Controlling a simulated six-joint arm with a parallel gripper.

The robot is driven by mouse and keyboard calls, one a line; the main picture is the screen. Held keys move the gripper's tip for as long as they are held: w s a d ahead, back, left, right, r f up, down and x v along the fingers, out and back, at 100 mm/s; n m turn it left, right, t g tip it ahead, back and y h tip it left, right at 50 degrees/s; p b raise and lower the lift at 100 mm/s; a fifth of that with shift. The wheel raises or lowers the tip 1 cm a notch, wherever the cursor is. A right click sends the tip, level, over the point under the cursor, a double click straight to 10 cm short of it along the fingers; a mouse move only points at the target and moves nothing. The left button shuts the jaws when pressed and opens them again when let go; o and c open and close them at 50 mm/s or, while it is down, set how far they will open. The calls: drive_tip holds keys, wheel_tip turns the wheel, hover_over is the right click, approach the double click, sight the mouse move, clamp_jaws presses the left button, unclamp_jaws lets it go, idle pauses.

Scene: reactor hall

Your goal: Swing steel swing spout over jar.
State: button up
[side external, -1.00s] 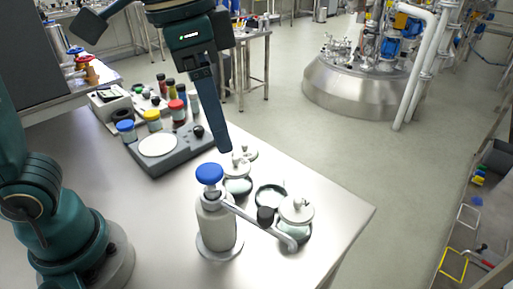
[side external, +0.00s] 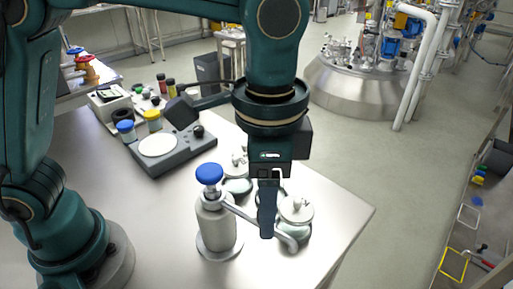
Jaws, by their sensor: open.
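The steel swing spout (side external: 240,213) runs from a steel dispenser body (side external: 216,228) with a blue knob (side external: 209,173) toward the lower right. Its bent tip (side external: 290,242) is in front of the lidded jar (side external: 297,213) at the right. Another jar (side external: 238,187) stands farther back; a jar between them is mostly hidden behind my gripper. My gripper (side external: 267,234) points down at the spout's outer half, covering its black grip. Its jaws are open, seen edge-on; whether they straddle or touch the spout I cannot tell.
A grey scale with a white round plate (side external: 158,145) stands behind left, with colour-capped pots (side external: 152,121) near it. The steel table (side external: 345,212) is clear at its right corner. A large steel vessel (side external: 345,90) stands on the floor beyond.

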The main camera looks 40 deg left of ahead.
drive_tip(key=shift+f, duration=0.25)
clamp_jaws()
idle(1.4)
